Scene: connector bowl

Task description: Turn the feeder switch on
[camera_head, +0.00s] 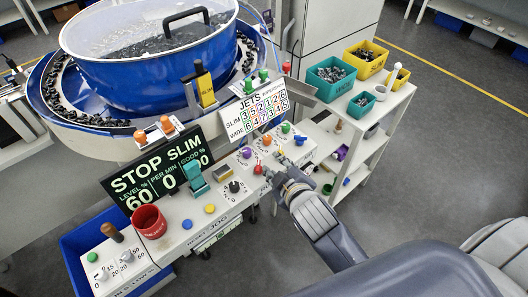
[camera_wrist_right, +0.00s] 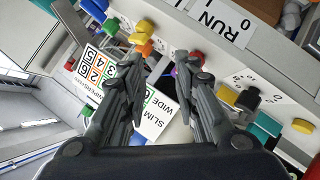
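The control panel (camera_head: 205,205) carries several coloured buttons, knobs and levers. No label I can read names the feeder switch. A small red-tipped control (camera_head: 258,169) stands near the panel's right part. A red knob (camera_wrist_right: 195,57) shows in the right wrist view near a white label reading RUN, 1 and 0 (camera_wrist_right: 222,22). My right gripper (camera_head: 273,178) is over the front edge of the panel, close to the red-tipped control. In the right wrist view its two fingers (camera_wrist_right: 158,82) are apart, with nothing held between them. My left gripper is not in view.
A blue bowl (camera_head: 150,75) stands behind the panel. A dark display (camera_head: 155,175) reads STOP SLIM. A red cup (camera_head: 149,222) and teal flip piece (camera_head: 195,178) sit on the panel's left half. A shelf with teal (camera_head: 331,77) and yellow (camera_head: 366,60) bins stands right.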

